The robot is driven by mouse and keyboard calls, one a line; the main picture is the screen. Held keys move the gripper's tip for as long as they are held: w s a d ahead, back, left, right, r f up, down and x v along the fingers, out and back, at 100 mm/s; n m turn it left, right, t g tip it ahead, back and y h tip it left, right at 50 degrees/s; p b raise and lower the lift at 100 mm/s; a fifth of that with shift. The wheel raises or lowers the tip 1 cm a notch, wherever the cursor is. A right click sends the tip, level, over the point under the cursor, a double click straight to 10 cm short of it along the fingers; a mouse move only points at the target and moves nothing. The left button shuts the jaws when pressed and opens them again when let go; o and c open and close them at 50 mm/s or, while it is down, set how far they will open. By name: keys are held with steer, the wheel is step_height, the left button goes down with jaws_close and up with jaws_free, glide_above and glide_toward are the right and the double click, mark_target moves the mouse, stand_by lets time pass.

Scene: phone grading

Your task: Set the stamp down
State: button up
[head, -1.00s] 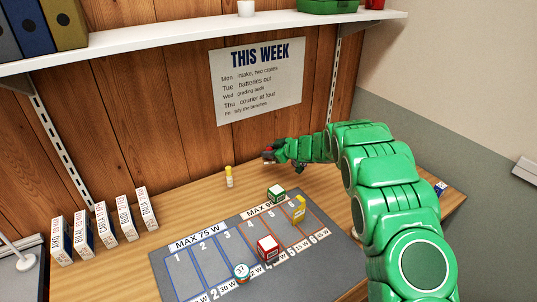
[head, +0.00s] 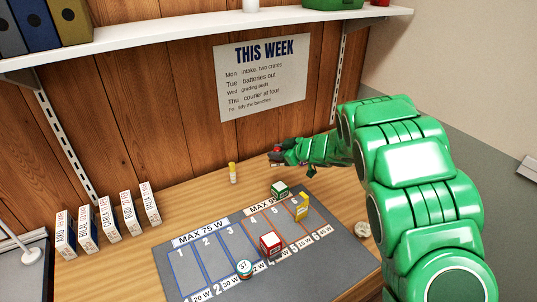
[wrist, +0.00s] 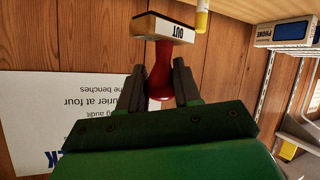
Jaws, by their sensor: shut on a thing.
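The stamp (wrist: 161,68) has a red handle and a pale block marked "OUT". In the wrist view my gripper (wrist: 161,82) is shut on the red handle. In the head view my gripper (head: 284,156) holds the stamp, seen as a small red and dark shape (head: 276,153), above the back of the wooden table (head: 190,206), near the wall. The stamp appears clear of the table; its lower side is hard to make out in the head view.
A grey mat (head: 222,266) bears a green-and-white box (head: 280,190), a red box (head: 270,243), a yellow item (head: 302,207) and a round disc marked 37 (head: 244,268). A yellow-topped bottle (head: 232,173) stands behind it. Several phone boxes (head: 107,219) stand at left. Bare table lies between.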

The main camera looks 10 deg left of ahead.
steer(key=shift+s+r, duration=0.1)
steer(key=shift+s, duration=0.05)
steer(key=s+a+n+g+y, duration=0.1)
steer(key=s+a+n+g, duration=0.35)
steer(key=s+a, duration=1.8)
steer(key=shift+w+a+f, duration=1.45)
steer(key=shift+a+f, duration=0.15)
steer(key=shift+f, duration=0.1)
steer(key=shift+w+a+f, duration=1.45)
steer(key=shift+a+f, duration=0.2)
steer(key=shift+f, duration=0.05)
steer(key=shift+w+a+f, duration=1.45)
steer(key=shift+a+f, duration=0.15)
steer(key=shift+f, duration=1.4)
steer(key=o, duration=1)
steer(key=shift+f, duration=0.1)
steer(key=shift+o, duration=0.2)
